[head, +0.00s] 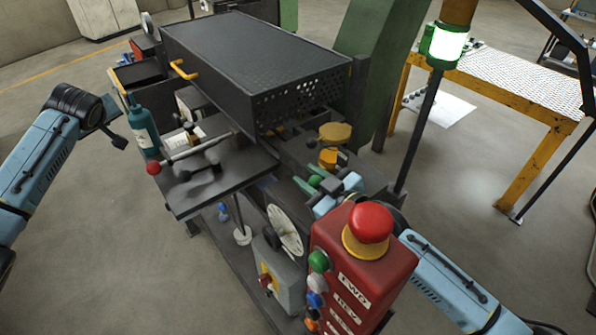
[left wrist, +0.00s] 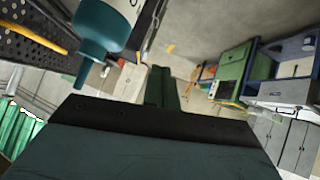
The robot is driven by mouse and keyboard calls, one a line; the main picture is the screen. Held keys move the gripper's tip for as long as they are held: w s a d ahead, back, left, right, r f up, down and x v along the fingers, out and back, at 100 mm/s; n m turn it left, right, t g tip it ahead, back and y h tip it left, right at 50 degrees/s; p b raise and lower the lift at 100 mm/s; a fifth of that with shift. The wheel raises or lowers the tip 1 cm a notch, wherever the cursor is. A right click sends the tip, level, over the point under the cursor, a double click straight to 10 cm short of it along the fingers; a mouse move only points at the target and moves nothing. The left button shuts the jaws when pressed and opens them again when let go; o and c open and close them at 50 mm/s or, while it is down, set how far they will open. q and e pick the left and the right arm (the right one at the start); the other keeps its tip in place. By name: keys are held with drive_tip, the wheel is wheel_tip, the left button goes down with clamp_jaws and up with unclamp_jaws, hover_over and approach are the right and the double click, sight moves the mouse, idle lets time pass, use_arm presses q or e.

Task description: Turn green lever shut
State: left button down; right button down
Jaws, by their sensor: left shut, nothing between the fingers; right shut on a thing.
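My left gripper (head: 119,141) is shut and empty in the air, left of a teal bottle (head: 143,128). The bottle also shows in the left wrist view (left wrist: 101,33).
The red control box (head: 362,262) with a big red button stands close in front of my right forearm. A dark post with a lit green lamp (head: 446,46) rises behind it. A yellow-framed table (head: 520,92) stands at right. Open floor lies left.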

use_arm(q)
drive_tip(key=s+d+r+m+g+h, duration=0.1)
drive_tip(key=s+d+m+g+h, duration=0.15)
drive_tip(key=d, duration=0.95)
drive_tip(key=s+d+r+m+g+h, duration=0.1)
drive_tip(key=s+d+m+h, duration=0.2)
drive_tip(key=d, duration=0.9)
drive_tip(key=s+d+r+m+g+h, duration=0.1)
drive_tip(key=s+d+r+m+g, duration=0.1)
drive_tip(key=s+d+m, duration=0.35)
drive_tip(key=s+d+r+m+g+h, duration=0.25)
drive_tip(key=s+d, duration=0.35)
drive_tip(key=d, duration=0.4)
drive_tip(key=w+d+f, duration=0.1)
drive_tip(key=d+f, duration=0.6)
drive_tip(key=f, duration=0.2)
drive_tip(key=shift+f+n+y, duration=0.35)
drive_tip(key=shift+n+y, duration=0.05)
drive_tip(key=shift+n, duration=0.05)
